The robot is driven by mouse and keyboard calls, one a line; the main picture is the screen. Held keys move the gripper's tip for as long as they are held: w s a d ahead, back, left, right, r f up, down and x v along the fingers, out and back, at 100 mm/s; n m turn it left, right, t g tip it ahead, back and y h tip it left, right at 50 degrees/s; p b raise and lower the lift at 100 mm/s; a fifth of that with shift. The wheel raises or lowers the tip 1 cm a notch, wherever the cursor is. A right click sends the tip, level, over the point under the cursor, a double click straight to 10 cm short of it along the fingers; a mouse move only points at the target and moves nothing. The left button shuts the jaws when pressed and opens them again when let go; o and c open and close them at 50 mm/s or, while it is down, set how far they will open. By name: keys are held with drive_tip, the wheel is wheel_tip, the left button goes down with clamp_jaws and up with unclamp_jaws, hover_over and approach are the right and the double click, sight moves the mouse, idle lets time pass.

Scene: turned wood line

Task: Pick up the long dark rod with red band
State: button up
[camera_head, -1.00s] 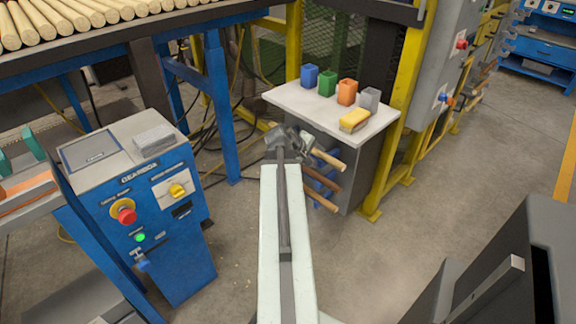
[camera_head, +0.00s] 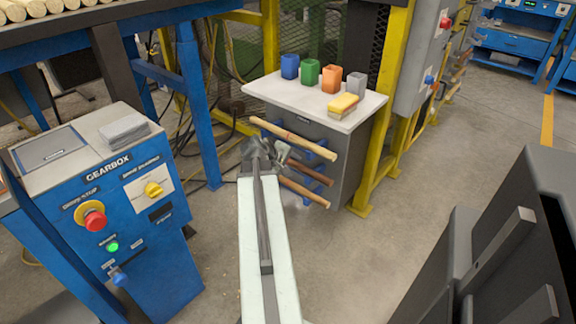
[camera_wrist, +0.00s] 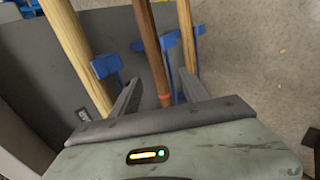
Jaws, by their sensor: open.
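The long dark rod with a red band (camera_wrist: 152,52) runs down the wrist view between two pale rods, and its red band shows near its lower end. In the head view the dark rod (camera_head: 312,172) is the middle one on the side rack. My gripper (camera_wrist: 158,92) is open, with one finger on each side of the dark rod near the band in the picture. I cannot tell whether the fingers touch it. In the head view my gripper (camera_head: 268,150) hides part of the rods.
A pale rod (camera_wrist: 78,45) lies left and another (camera_wrist: 187,35) right, close by. Blue hooks (camera_wrist: 106,65) hold the rods. A grey cabinet (camera_head: 345,150) stands behind them, with coloured cups on top. A blue gearbox console (camera_head: 130,220) stands left.

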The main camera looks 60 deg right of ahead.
sight(302, 168)
drive_tip(key=shift+b+x, duration=0.75)
drive_tip(key=shift+x, duration=0.45)
drive_tip(key=b+x, duration=0.3)
drive_tip(key=x, duration=0.2)
drive_tip(key=shift+s+d, duration=0.2)
drive_tip(key=shift+r, duration=0.2)
clamp_jaws()
